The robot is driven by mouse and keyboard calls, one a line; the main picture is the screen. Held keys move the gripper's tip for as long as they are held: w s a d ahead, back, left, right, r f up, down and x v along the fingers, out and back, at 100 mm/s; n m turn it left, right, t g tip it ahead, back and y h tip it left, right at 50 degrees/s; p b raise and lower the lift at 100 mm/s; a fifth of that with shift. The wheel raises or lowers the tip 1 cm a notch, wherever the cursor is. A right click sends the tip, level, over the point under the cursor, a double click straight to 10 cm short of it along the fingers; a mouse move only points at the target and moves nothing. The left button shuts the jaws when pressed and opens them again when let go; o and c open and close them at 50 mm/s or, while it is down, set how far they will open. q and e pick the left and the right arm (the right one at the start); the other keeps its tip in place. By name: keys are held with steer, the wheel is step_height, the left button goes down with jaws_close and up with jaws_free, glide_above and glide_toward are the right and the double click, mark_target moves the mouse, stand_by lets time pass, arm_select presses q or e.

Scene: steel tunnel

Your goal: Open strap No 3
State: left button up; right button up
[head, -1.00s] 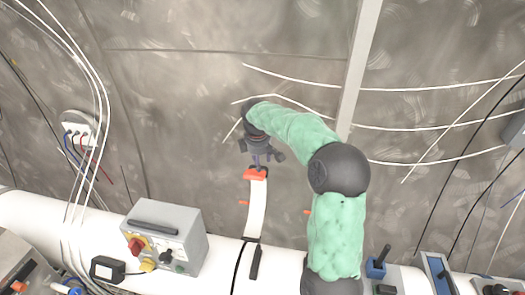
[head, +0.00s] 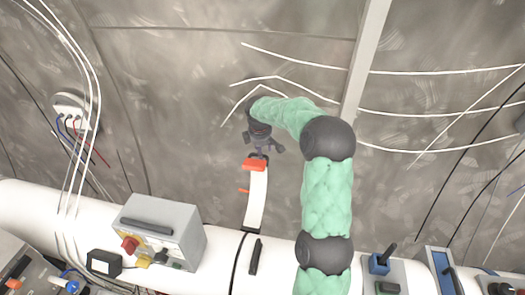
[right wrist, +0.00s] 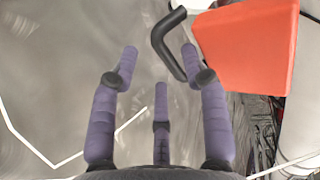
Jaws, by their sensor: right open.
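A white strap (head: 256,200) rises from the white pipe, its orange-red end block (head: 254,164) at the top. No number is readable on it. In the right wrist view the block (right wrist: 245,45) fills the upper right, and a black bent handle (right wrist: 165,40) sticks out from it to the left. My right gripper (head: 263,150) is just above the block in the head view. In the right wrist view its three purple fingers (right wrist: 160,60) are spread, with the handle reaching in beside the right fingertip; contact cannot be told. My left gripper is not in view.
The white pipe (head: 50,215) runs along the bottom. A grey control box (head: 160,230) stands left of the strap. A blue switch unit (head: 380,262) is at the lower right. Loose white wires (head: 290,60) hang on the steel wall; the wall around the strap is mostly clear.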

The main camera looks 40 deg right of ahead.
steer(key=shift+x, duration=1.05)
jaws_close()
steer(key=shift+s+a+r+b, duration=0.1)
steer(key=shift+a+b, duration=0.05)
steer(key=shift+b, duration=0.15)
steer(key=s+a+r+t+h+b, duration=0.2)
steer(key=s+a+r+b, duration=0.3)
steer(key=b, duration=0.8)
steer(key=s+a+h, duration=0.1)
steer(key=s+a, duration=0.1)
steer(key=a, duration=0.2)
steer(key=shift+t+h+b, duration=0.3)
steer(key=shift+t+b, duration=0.05)
steer(key=shift+t, duration=0.05)
steer(key=shift+s+a, duration=0.1)
steer(key=shift+s, duration=0.05)
